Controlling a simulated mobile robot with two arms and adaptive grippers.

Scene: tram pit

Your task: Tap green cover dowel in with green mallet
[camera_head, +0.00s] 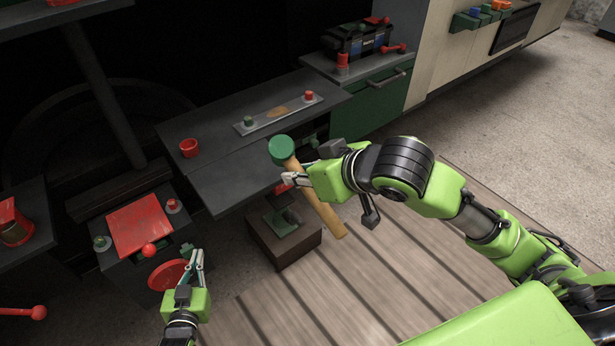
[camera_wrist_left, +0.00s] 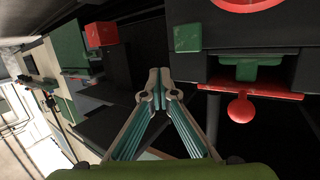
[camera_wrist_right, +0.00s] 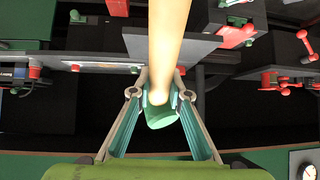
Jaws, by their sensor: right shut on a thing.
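The green mallet has a green head (camera_head: 281,150) and a long wooden handle (camera_head: 322,213). My right gripper (camera_head: 288,180) is shut on the handle close to the head. A green dowel (camera_head: 248,121) stands on a pale metal plate on the bench. Another green dowel (camera_head: 102,243) stands beside a red cover (camera_head: 139,226) at lower left. I cannot tell which is the cover dowel. The mallet touches neither. My left gripper (camera_head: 197,258) is shut and empty beside that unit.
The pale plate (camera_head: 278,113) also carries a red dowel (camera_head: 308,96). A red cup (camera_head: 189,147) stands left of it on the dark bench. A red disc (camera_head: 169,275) is left of my left gripper. A brown box (camera_head: 284,246) sits below the mallet on the slatted floor.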

